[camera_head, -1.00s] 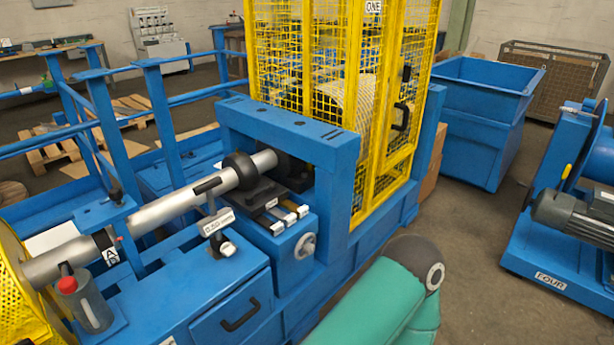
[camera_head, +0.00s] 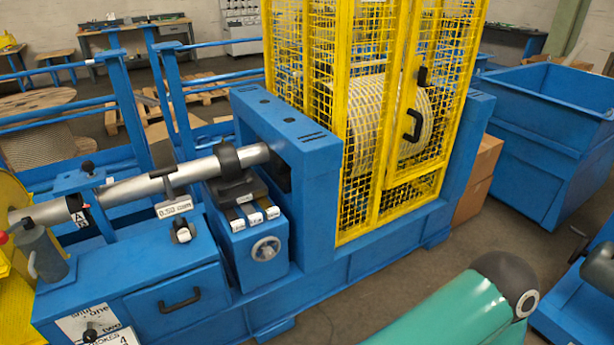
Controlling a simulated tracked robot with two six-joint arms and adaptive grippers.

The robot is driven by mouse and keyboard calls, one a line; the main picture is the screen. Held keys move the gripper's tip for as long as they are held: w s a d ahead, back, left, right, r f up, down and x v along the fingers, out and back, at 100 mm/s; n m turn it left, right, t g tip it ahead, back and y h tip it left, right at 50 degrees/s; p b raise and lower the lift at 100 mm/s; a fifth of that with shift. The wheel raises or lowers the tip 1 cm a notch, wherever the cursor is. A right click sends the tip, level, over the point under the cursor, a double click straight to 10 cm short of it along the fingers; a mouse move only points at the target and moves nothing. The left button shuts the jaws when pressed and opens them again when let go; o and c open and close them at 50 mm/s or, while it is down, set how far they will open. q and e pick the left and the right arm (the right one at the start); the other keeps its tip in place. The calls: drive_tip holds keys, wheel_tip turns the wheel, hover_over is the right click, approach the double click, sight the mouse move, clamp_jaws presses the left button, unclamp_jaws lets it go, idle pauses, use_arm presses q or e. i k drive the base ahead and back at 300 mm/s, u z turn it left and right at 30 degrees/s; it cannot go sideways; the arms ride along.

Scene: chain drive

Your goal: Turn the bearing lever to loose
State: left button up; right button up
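A silver shaft (camera_head: 132,188) runs from the lower left into a black bearing housing (camera_head: 228,160) on the blue machine. A short black-handled lever (camera_head: 163,171) stands in front of the shaft, left of the housing, above a white tag (camera_head: 174,207) marked about 0.50. I cannot tell for sure that it is the bearing lever. Under the housing, a blue block carries several small labels (camera_head: 255,219), too small to read, and a round grey handwheel (camera_head: 266,248). Neither gripper is in view; a green and black arm link of mine shows at the lower right.
A yellow mesh cage (camera_head: 368,120) encloses a drum behind the blue frame (camera_head: 285,125). A grey cylinder with a red knob (camera_head: 40,252) stands at the left. A blue bin (camera_head: 545,130) and cardboard boxes (camera_head: 476,180) stand right. Open floor lies in front of the machine.

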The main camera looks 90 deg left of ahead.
sight(221, 191)
drive_tip(key=z, duration=0.5)
drive_tip(key=i, duration=0.35)
drive_tip(key=u, duration=2.4)
drive_tip(key=i, duration=0.25)
drive_tip(key=u, duration=2)
drive_tip(key=k, duration=0.55)
drive_tip(key=u, duration=0.5)
drive_tip(key=i, duration=1.6)
drive_tip(key=z, duration=0.3)
